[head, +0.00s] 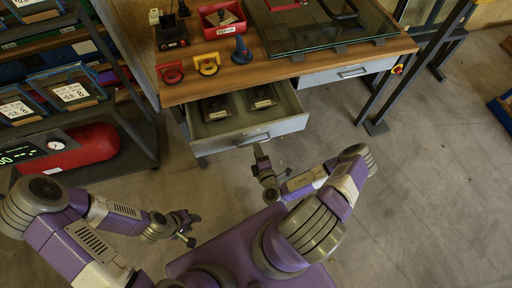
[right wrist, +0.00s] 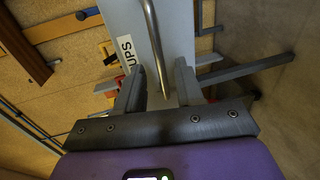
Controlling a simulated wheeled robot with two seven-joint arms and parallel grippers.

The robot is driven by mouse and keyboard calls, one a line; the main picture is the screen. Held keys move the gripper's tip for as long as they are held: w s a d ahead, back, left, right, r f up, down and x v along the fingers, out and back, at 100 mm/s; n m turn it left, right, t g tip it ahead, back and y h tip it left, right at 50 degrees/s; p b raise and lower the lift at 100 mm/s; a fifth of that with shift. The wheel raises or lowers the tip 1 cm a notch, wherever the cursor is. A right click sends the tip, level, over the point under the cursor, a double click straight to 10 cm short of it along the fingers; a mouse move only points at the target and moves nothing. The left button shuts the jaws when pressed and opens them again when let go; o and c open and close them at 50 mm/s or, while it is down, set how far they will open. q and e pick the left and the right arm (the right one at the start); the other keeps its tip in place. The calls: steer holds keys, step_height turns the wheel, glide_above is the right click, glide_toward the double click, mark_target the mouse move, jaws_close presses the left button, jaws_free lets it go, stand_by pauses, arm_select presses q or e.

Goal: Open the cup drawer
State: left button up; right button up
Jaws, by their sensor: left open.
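The cup drawer (head: 290,126) is pulled out from under the wooden bench, with dark cup-like items lying inside. Its bar handle (head: 252,138) is on the grey front. In the right wrist view the drawer front (right wrist: 172,20) carries a label ending in "UPS", and the handle (right wrist: 155,45) reaches down to the gap between my fingers. My right gripper (head: 262,168) is open just in front of the drawer; the right wrist view shows its fingers (right wrist: 159,90) apart. Whether they touch the handle I cannot tell. My left gripper (head: 190,228) is open and empty, low over the floor.
On the bench (head: 215,85) are a glass panel (head: 315,35), a red bin (head: 222,20), red and yellow suction lifters (head: 207,64) and a blue cone (head: 241,52). A second drawer (head: 345,72) at the right is shut. A shelf with a red tank (head: 75,148) stands left.

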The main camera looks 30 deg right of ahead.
steer(key=b+x, duration=0.1)
steer(key=x, duration=0.2)
steer(key=shift+w, duration=0.2)
steer(key=shift+c, duration=0.2)
jaws_close()
